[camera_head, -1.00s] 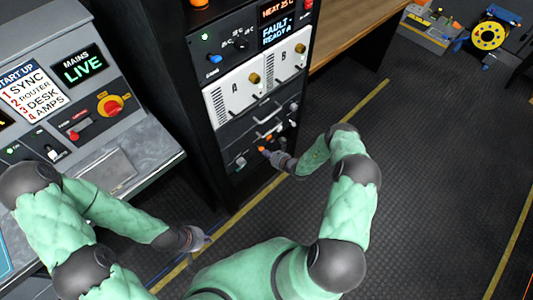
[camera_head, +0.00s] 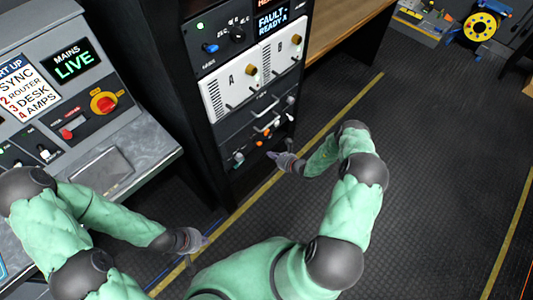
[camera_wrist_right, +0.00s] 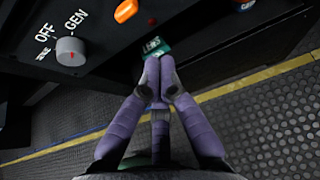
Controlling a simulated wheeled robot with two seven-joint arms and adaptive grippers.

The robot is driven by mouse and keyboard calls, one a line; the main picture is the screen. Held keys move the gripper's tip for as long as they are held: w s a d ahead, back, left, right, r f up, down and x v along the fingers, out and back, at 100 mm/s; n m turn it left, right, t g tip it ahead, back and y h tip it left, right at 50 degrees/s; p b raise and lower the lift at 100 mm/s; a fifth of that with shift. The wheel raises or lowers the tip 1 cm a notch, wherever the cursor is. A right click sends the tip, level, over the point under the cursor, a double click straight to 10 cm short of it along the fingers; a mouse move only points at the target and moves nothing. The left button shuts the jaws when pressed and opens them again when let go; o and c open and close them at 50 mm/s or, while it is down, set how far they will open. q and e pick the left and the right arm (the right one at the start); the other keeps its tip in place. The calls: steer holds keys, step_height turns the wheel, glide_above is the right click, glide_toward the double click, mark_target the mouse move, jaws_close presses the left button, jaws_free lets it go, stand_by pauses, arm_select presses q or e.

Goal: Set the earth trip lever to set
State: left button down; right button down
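A green label reading SET (camera_wrist_right: 155,47) shows on the lower edge of the dark rack panel in the right wrist view, just beyond my fingertips. I cannot pick out the earth trip lever for certain; my fingers may hide it. My right gripper (camera_wrist_right: 158,72) has its purple fingertips together, with nothing visible between them. In the head view, my right gripper (camera_head: 272,155) is just in front of the rack's lowest panel, below an orange control (camera_head: 262,143). My left gripper (camera_head: 203,241) hangs low above the floor, away from the rack; its fingers are too small to judge.
A grey knob (camera_wrist_right: 70,51) marked OFF and GEN and an orange control (camera_wrist_right: 125,11) sit on the panel near my right fingers. White modules A and B (camera_head: 232,96) are above. The console (camera_head: 125,160) stands left. Floor to the right (camera_head: 430,170) is clear.

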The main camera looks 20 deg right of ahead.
steer(key=v, duration=0.3)
steer(key=r+p+v, duration=0.1)
steer(key=v, duration=0.1)
steer(key=shift+s+r, duration=0.1)
steer(key=shift+a, duration=0.15)
stand_by(0.3)
steer(key=s+a+n+g+y, duration=0.4)
steer(key=s+a+n+g, duration=0.15)
steer(key=a, duration=0.65)
steer(key=s+a+r+n+g+h, duration=0.2)
steer(key=s+a+n+g, duration=0.15)
steer(key=s+n, duration=0.5)
steer(key=s+a+r+n+g+h, duration=0.1)
steer(key=s+a+n+g+h, duration=0.15)
steer(key=s+n+g, duration=0.45)
steer(key=s+a+r+n+t, duration=0.1)
steer(key=a+r+n+t, duration=0.3)
steer(key=n, duration=0.4)
steer(key=shift+r+n+t, duration=0.3)
steer(key=shift+t, duration=0.1)
